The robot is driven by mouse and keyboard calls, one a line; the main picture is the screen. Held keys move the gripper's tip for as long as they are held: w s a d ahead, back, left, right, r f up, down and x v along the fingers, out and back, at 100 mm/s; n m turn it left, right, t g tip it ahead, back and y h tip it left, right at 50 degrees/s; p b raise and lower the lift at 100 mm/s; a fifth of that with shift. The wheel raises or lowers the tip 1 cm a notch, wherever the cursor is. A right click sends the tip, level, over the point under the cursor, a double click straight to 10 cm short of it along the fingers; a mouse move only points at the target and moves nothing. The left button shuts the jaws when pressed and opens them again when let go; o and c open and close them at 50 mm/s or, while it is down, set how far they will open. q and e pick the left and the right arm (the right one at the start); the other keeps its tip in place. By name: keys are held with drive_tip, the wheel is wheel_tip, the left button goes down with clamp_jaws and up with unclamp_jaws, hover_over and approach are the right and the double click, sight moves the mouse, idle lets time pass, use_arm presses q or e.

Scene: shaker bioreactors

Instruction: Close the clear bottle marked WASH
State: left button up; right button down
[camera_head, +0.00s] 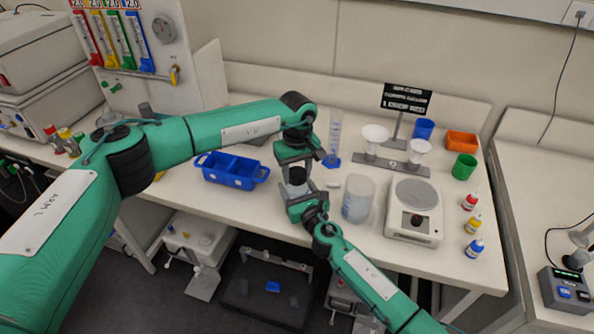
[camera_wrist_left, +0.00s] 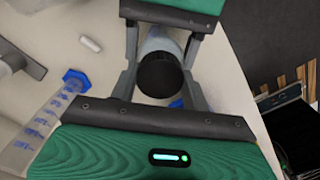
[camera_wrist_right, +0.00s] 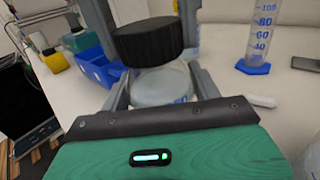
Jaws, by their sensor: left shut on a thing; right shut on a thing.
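The clear bottle (camera_head: 297,189) is upright near the table's front edge; no WASH marking is legible. My right gripper (camera_head: 302,200) is shut on its body, also seen in the right wrist view around the clear glass (camera_wrist_right: 162,86). A black ribbed cap (camera_head: 298,174) is at the bottle's mouth, slightly tilted in the right wrist view (camera_wrist_right: 148,41). I cannot tell whether it is seated on the thread. My left gripper (camera_head: 297,168) comes from above and is shut on the cap, whose round black top (camera_wrist_left: 159,75) shows between the fingers in the left wrist view.
A clear beaker (camera_head: 358,199) stands close right of the bottle, with a balance (camera_head: 414,222) beyond it. A blue tray (camera_head: 232,171) is on the left. A graduated cylinder (camera_head: 334,140) stands behind. A small white stir bar (camera_head: 333,184) lies near the grippers.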

use_arm(q)
drive_tip(key=m, duration=0.3)
drive_tip(key=shift+w+m, duration=0.1)
drive_tip(key=shift+m, duration=0.2)
drive_tip(key=o, duration=1.1)
drive_tip(key=shift+r, duration=2.25)
drive_tip(key=shift+c, duration=0.5)
